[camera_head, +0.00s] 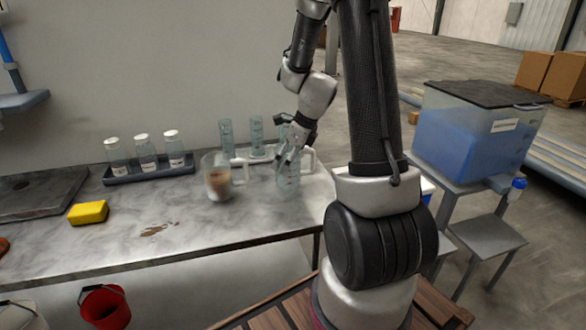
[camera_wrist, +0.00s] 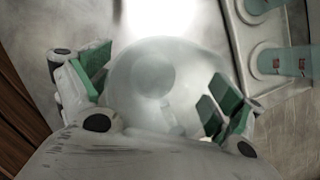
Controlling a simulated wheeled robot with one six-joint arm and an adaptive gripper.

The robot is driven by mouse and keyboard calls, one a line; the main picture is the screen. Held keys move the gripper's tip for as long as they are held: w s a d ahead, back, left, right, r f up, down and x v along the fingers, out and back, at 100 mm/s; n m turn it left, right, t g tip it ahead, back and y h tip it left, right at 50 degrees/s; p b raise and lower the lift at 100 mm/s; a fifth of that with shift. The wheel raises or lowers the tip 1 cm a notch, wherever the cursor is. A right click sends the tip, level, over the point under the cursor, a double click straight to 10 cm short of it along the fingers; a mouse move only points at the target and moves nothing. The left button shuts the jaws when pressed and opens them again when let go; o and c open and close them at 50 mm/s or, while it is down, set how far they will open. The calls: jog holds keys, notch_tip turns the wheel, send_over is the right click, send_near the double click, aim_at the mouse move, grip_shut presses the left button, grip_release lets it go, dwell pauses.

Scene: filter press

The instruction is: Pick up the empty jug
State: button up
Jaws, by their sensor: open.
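The empty jug (camera_head: 289,181) is clear, with red markings and a pale handle on its right side. It stands upright near the right end of the metal bench. My gripper (camera_head: 290,155) is at its top, pointing down. In the wrist view the jug (camera_wrist: 160,105) appears as a round translucent vessel between the green-padded fingers of my gripper (camera_wrist: 160,75). The fingers are apart, one on each side; I cannot tell whether they touch the wall. A second jug (camera_head: 218,182), with brown and pale contents, stands to the left.
Clear cylinders (camera_head: 257,137) stand in a pale rack behind the jugs. A dark tray (camera_head: 150,172) holds three white-capped bottles. A yellow sponge (camera_head: 88,213) and a brown spill (camera_head: 158,229) are on the bench (camera_head: 230,225). A blue-filled tank (camera_head: 466,140) stands at right.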

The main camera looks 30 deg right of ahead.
jog(key=shift+x, duration=0.8)
jog(key=shift+s, duration=0.1)
jog(key=c, duration=0.9)
